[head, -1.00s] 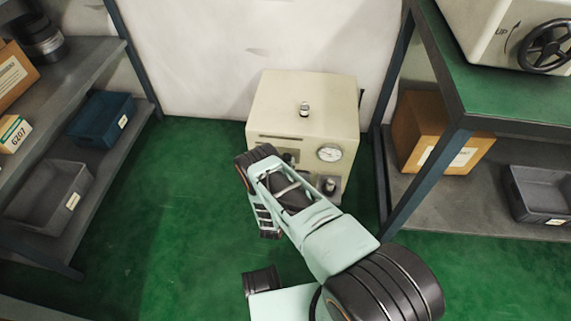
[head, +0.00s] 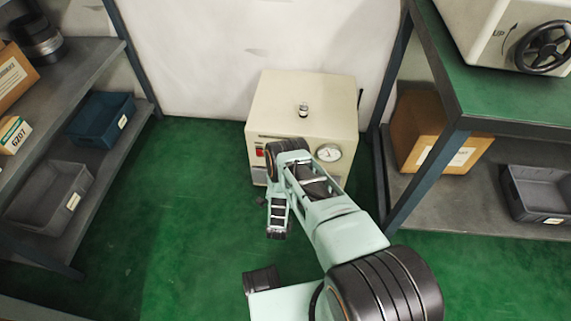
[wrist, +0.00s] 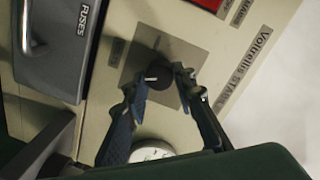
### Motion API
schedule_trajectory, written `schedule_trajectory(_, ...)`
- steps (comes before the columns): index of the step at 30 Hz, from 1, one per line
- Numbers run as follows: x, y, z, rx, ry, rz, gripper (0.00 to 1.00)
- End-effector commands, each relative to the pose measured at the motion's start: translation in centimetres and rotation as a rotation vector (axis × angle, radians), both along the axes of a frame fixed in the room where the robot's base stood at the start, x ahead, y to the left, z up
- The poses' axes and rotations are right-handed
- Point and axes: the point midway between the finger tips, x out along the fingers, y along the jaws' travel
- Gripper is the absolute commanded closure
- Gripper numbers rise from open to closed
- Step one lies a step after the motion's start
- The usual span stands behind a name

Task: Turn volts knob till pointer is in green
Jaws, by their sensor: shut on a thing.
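The cream instrument cabinet (head: 300,100) stands on the floor against the wall. Its round dial (head: 328,152) has a white face; the pointer and any green band are too small to read. The dial is partly hidden behind my gripper in the wrist view (wrist: 152,151). A dark round knob (wrist: 160,92) with a pale mark sits on a grey plate (wrist: 190,55). My gripper (wrist: 160,84) is shut on this knob, one finger on each side. No volts label is legible beside it. In the head view my arm hides the knob.
A fuses cover (wrist: 62,45) with a handle lies beside the knob plate. A red part (head: 259,152) is left on the panel. Shelving with bins (head: 100,118) stands left; a green-topped bench (head: 480,105) stands right. The floor at left is clear.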

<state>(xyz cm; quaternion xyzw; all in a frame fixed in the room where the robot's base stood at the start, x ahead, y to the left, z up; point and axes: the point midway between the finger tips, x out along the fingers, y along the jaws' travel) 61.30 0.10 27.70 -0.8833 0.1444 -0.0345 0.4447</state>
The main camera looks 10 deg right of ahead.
Motion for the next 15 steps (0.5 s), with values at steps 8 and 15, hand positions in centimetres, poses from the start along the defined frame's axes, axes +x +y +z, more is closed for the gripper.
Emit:
schedule_trajectory(8,0.1,-0.14,-0.04,0.221,-0.072,-0.002,1.0)
schedule_trajectory(15,0.12,-0.12,-0.02,0.35,-0.116,-0.001,1.0)
